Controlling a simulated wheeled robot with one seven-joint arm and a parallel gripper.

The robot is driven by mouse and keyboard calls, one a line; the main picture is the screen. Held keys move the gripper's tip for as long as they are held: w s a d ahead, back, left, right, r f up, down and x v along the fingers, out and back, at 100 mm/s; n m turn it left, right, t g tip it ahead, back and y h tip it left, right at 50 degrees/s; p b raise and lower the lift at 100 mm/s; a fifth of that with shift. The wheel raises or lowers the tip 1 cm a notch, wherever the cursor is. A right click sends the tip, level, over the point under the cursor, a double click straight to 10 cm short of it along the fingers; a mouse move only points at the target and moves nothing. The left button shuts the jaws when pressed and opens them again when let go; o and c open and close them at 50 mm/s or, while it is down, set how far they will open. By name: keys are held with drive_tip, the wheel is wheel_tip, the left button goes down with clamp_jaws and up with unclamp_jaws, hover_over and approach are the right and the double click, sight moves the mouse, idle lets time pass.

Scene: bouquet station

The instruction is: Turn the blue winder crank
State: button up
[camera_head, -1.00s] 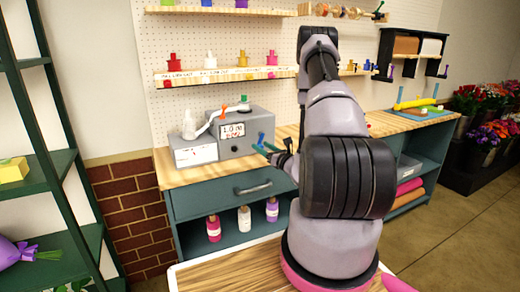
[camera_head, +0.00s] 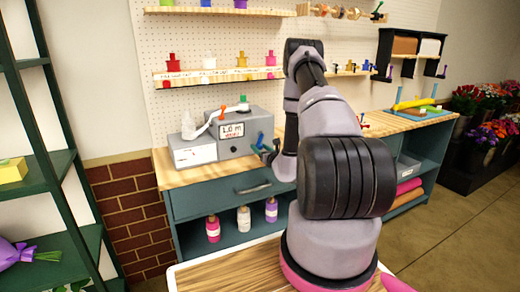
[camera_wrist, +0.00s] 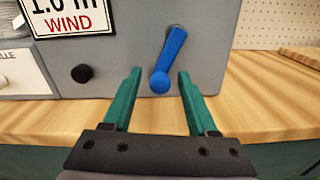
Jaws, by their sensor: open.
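The blue winder crank (camera_wrist: 168,60) sits on the front of the grey winder box, its arm slanting down to a round knob. It also shows in the head view (camera_head: 260,139) at the box's right end. My gripper (camera_wrist: 158,75) is open in the wrist view, with its two green fingers on either side of the crank's lower end and nothing held. I cannot tell whether the fingers reach as far as the knob. The grey winder box (camera_head: 235,147) stands on the wooden counter, with a sign reading 1.0 m and WIND (camera_wrist: 70,14).
A black knob (camera_wrist: 82,73) sits left of the crank on the box front. The wooden counter (camera_wrist: 270,110) is clear to the right. A drawer (camera_head: 245,190) is below the counter. Shelves with coloured spools (camera_head: 210,61) hang on the pegboard behind.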

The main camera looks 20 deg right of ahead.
drive_tip(key=shift+w, duration=0.15)
clamp_jaws()
drive_tip(key=shift+a, duration=0.1)
drive_tip(key=m, duration=0.2)
drive_tip(key=a+r+m, duration=0.1)
drive_tip(key=m, duration=0.1)
drive_tip(key=shift+a+r+m, duration=0.1)
drive_tip(key=shift+a+m, duration=0.1)
drive_tip(key=shift+m, duration=0.2)
drive_tip(key=m, duration=0.1)
drive_tip(key=r+m, duration=0.1)
drive_tip(key=m, duration=0.1)
drive_tip(key=a+m, duration=0.1)
drive_tip(key=shift+r, duration=0.35)
drive_tip(key=m, duration=0.1)
drive_tip(key=r+m, duration=0.1)
drive_tip(key=m, duration=0.2)
drive_tip(key=shift+a+r+m, duration=0.15)
drive_tip(key=shift+r+m, duration=0.25)
drive_tip(key=shift+d+r+m, duration=0.1)
drive_tip(key=shift+r+m, duration=0.35)
drive_tip(key=shift+m, duration=0.6)
drive_tip(key=shift+d+r+m, duration=0.1)
drive_tip(key=shift+r+m, duration=0.3)
drive_tip(key=shift+m, duration=0.65)
